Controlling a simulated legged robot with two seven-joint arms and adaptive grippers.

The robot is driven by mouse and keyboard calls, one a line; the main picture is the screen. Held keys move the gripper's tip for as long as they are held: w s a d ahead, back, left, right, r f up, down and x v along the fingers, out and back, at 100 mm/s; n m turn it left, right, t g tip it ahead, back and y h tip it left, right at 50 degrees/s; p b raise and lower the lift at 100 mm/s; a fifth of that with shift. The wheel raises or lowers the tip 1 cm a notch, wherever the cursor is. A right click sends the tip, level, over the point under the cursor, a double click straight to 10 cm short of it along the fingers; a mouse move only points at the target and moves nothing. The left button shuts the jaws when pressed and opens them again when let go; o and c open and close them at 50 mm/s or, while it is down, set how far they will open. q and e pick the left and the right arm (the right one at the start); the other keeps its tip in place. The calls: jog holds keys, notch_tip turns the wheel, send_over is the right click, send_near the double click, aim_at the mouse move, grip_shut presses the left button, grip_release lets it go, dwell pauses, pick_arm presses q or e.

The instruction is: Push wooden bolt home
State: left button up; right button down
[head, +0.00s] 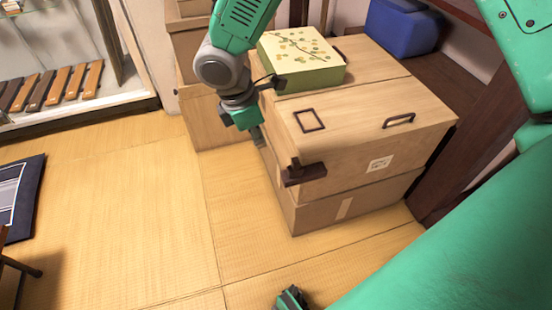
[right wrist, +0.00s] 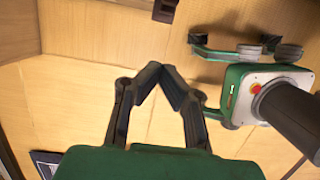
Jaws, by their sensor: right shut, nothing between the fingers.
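The dark wooden bolt (head: 308,174) lies across the upper front edge of the light wooden chest (head: 345,135), near its left corner. A dark piece that looks like the bolt (right wrist: 165,9) shows at the top edge of the right wrist view. My right gripper (head: 258,140) hangs beside the chest's left side, up and left of the bolt and apart from it. Its fingers (right wrist: 162,72) meet at the tips and hold nothing. My left gripper (head: 290,299) shows only in part at the bottom of the head view; it shows also in the right wrist view (right wrist: 235,48), its finger opening unclear.
A green patterned box (head: 300,75) stands behind on the chest. A blue container (head: 402,27) is at the back right. A dark handle (head: 398,120) and a square frame (head: 309,120) are on the chest top. Tatami floor (head: 130,200) lies free at left.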

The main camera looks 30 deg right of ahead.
aim_at(289, 169)
jog(key=d+f+b, duration=0.1)
jog(key=f+b, duration=0.1)
jog(key=f, duration=0.1)
jog(key=s+d+f+b, duration=0.1)
jog(key=d+f+b, duration=0.1)
jog(key=f, duration=0.1)
jog(key=d+f+b, duration=0.2)
jog(key=f, duration=0.1)
jog(key=shift+s+d+f, duration=0.2)
jog(key=shift+s+f, duration=0.05)
jog(key=shift+f, duration=0.15)
pick_arm(q)
notch_tip(289, 169, down, 6)
pick_arm(e)
jog(key=shift+d, duration=0.4)
pick_arm(q)
jog(key=shift+a, duration=0.1)
